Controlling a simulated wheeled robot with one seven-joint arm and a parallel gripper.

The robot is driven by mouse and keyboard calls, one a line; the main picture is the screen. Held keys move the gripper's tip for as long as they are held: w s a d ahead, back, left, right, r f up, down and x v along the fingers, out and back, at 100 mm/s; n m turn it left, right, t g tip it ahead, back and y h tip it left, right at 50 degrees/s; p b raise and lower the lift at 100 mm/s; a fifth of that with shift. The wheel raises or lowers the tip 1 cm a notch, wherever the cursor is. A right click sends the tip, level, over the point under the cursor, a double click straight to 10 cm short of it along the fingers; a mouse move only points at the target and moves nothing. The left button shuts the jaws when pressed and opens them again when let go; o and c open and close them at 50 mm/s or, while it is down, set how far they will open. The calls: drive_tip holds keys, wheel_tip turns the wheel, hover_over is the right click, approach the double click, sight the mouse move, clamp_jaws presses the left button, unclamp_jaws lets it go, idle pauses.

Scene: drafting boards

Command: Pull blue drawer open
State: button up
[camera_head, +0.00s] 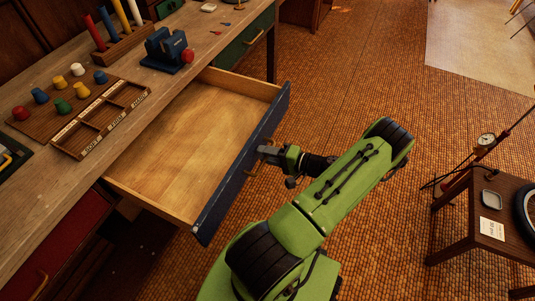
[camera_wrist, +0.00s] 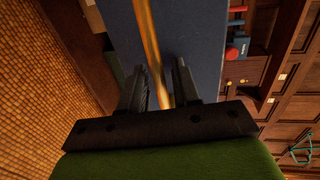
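The blue drawer (camera_head: 240,172) under the wooden bench is pulled far out, and its empty light-wood inside shows. Its blue front fills the upper middle of the wrist view (camera_wrist: 205,50). A brass bar handle (camera_wrist: 151,50) runs along that front; in the head view a piece of it (camera_head: 252,171) shows beside my gripper. My gripper (camera_head: 264,151) is at the outer side of the front. In the wrist view its two dark fingers (camera_wrist: 158,75) stand apart, one on each side of the handle, with gaps visible. Contact with the handle cannot be made out.
The bench top (camera_head: 155,118) holds a sorting tray (camera_head: 98,118), coloured pegs and a blue vise (camera_head: 167,50). A green drawer (camera_head: 245,42) is shut beyond; a red one (camera_head: 60,240) is nearer. A side table (camera_head: 490,225) stands right. Tiled floor between is clear.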

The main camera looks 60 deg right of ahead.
drive_tip(key=shift+s, duration=0.1)
drive_tip(key=p+v, duration=0.1)
drive_tip(key=v, duration=1.4)
drive_tip(key=shift+s, duration=0.25)
drive_tip(key=shift+w+a+r, duration=0.1)
drive_tip(key=w+a+r+n+g+y+p, duration=0.2)
drive_tip(key=w+r+n+g+y, duration=0.15)
drive_tip(key=w+r, duration=0.4)
drive_tip(key=w+a+r+n+g+y+p, duration=0.15)
drive_tip(key=w+r+n+g, duration=0.3)
drive_tip(key=w, duration=0.55)
drive_tip(key=w+a+r+n+g+h+p, duration=0.2)
drive_tip(key=w+a+r+n+g, duration=0.4)
drive_tip(key=a+r, duration=0.6)
drive_tip(key=s+a+r+n+t+h+p, duration=0.1)
drive_tip(key=s+a+r, duration=0.3)
drive_tip(key=a, duration=0.4)
drive_tip(key=s+a+r+n+t+h+p, duration=0.1)
drive_tip(key=s+a+r+n+t+h, duration=0.1)
drive_tip(key=a, duration=0.7)
wheel_tip(320, 180, up, 2)
drive_tip(key=shift+s+r+n+t+h, duration=0.15)
drive_tip(key=shift+s+n+t+h, duration=0.25)
drive_tip(key=shift+s, duration=0.5)
